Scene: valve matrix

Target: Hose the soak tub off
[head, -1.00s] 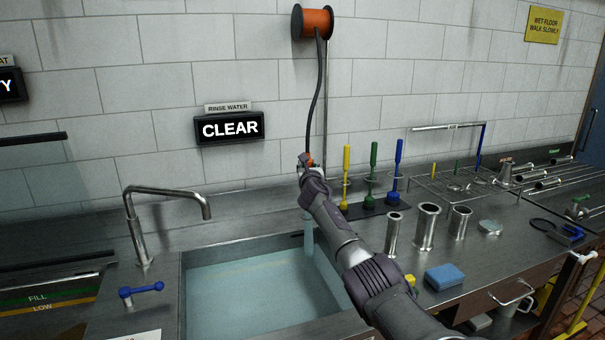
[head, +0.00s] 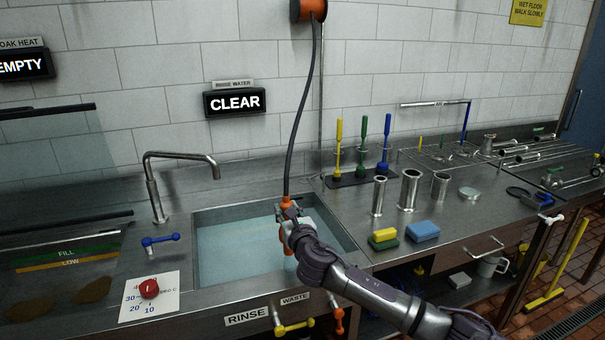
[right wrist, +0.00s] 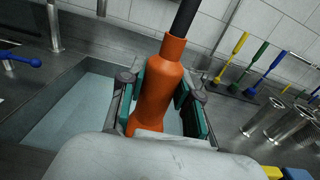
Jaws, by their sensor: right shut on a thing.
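My right gripper (head: 288,222) is shut on the orange hose nozzle (head: 287,204). The right wrist view shows the nozzle (right wrist: 160,90) between both fingers. A dark hose (head: 298,120) runs from the nozzle up to the orange reel (head: 312,9) on the wall. The nozzle is above the rinse sink (head: 340,232), which holds clear water. At the left edge is what looks like the soak tub (head: 65,253), with green FILL and yellow LOW bands. Brown patches (head: 95,290) show below the bands. My left gripper is out of view.
A tap (head: 180,158), a blue valve handle (head: 160,240) and a red dial (head: 149,288) stand between tub and sink. RINSE and WASTE valves (head: 294,327) are on the sink front. Brushes, metal cylinders and sponges (head: 422,231) crowd the right counter.

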